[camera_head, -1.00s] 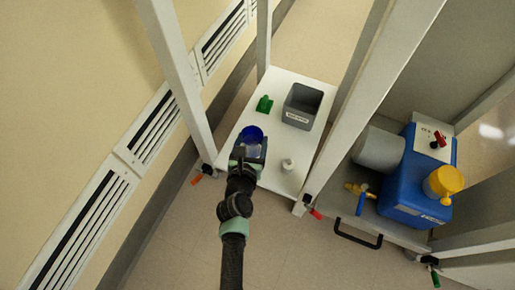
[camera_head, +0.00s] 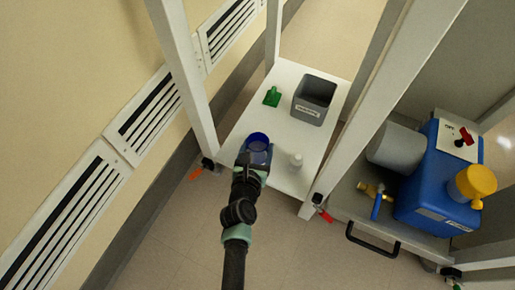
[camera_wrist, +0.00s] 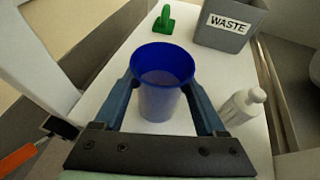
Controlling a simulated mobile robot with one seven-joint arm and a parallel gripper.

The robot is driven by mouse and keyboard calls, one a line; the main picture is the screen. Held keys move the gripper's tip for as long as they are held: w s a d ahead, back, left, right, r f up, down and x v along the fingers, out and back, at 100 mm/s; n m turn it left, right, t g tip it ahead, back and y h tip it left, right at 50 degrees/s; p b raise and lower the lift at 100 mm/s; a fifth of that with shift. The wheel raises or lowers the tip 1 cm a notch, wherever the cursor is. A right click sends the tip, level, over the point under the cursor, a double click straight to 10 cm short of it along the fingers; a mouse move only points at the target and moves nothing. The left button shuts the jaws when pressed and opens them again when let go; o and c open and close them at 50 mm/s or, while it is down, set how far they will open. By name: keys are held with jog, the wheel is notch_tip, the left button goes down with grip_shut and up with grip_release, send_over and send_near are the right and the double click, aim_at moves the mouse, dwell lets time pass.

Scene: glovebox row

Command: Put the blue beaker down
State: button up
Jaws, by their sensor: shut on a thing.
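The blue beaker (camera_wrist: 161,92) is upright between the two fingers of my gripper (camera_wrist: 165,88) in the wrist view, and the fingers are shut on its sides. In the head view the beaker (camera_head: 257,143) shows at the end of my arm, with my gripper (camera_head: 256,156) around it. It is over the near left part of a white shelf (camera_head: 243,122). Its base is partly hidden, and I cannot tell whether it touches the shelf.
A grey bin marked WASTE (camera_wrist: 228,27) stands at the far right of the shelf. White posts (camera_head: 183,75) flank the shelf. A blue pump (camera_head: 435,190) sits to the right.

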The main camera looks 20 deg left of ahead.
jog(key=shift+f, duration=0.15)
jog(key=o, duration=1.4)
jog(key=shift+r, duration=0.25)
jog(key=p+v, duration=0.5)
jog(key=v, duration=0.7)
jog(key=shift+f, duration=0.1)
